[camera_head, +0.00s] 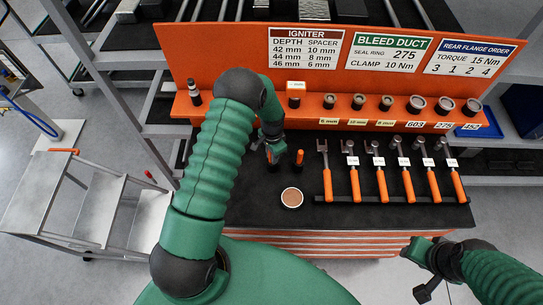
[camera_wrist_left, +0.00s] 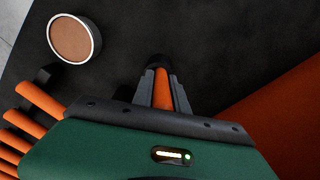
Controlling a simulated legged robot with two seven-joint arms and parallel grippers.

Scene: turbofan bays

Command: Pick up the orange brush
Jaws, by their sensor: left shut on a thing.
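My left gripper (camera_head: 272,152) is over the black worktop, left of the pale round tin. In the left wrist view its fingers (camera_wrist_left: 162,88) are shut on an upright orange handle, the orange brush (camera_wrist_left: 164,92). A dark round part shows just beyond the fingertips; I cannot tell whether it is the brush's end or a holder. Bristles are not visible. A second small orange-topped piece (camera_head: 299,158) stands just right of the gripper in the head view. My right gripper (camera_head: 424,262) hangs at the lower right, off the bench; its finger opening is unclear.
The pale-rimmed tin (camera_head: 292,198) with brown contents sits on the worktop (camera_head: 250,203). A rack of orange-handled tools (camera_head: 380,183) lies to the right. Behind is an orange shelf (camera_head: 330,117) with sockets and a sign panel. A blue tray (camera_head: 480,130) is at the right.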

